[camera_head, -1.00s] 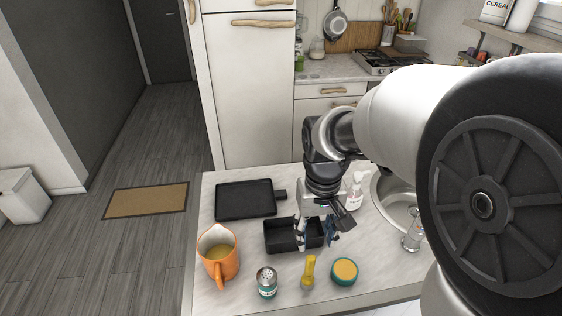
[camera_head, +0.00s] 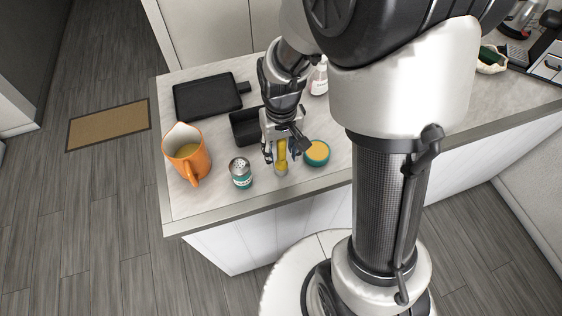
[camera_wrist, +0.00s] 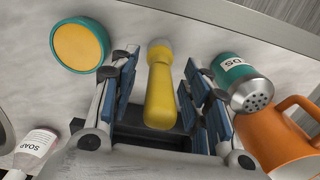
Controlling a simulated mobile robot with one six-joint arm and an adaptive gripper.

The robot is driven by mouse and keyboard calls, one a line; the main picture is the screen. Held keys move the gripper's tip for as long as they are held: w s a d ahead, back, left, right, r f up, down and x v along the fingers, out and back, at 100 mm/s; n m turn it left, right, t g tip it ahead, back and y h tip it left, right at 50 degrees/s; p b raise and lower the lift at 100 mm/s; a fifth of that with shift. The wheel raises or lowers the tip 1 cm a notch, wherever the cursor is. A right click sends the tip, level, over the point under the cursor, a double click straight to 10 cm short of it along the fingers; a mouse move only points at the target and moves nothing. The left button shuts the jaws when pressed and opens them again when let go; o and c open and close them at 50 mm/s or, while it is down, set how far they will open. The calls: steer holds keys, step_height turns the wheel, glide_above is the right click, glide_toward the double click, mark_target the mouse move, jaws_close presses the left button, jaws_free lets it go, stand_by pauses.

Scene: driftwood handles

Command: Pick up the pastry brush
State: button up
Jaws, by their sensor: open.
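The pastry brush (camera_head: 282,157) has a yellow handle and a pale head, and lies on the counter near its front edge. In the wrist view the brush (camera_wrist: 159,88) lies lengthwise between the two blue-padded fingers, with its pale head at the top. My gripper (camera_head: 279,158) is open, directly over the brush, with one finger on each side. In the wrist view my gripper (camera_wrist: 155,95) shows gaps between both fingers and the handle. The fingers hide part of the brush in the head view.
A teal shaker (camera_head: 241,173) stands close left of the gripper, and a round teal container with a yellow top (camera_head: 316,152) close right. An orange jug (camera_head: 187,154) stands further left. A black bin (camera_head: 243,127), black tray (camera_head: 207,97) and soap bottle (camera_head: 319,78) are behind.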

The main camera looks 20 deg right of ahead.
steer(key=shift+f, duration=0.35)
steer(key=shift+c, duration=0.3)
jaws_close()
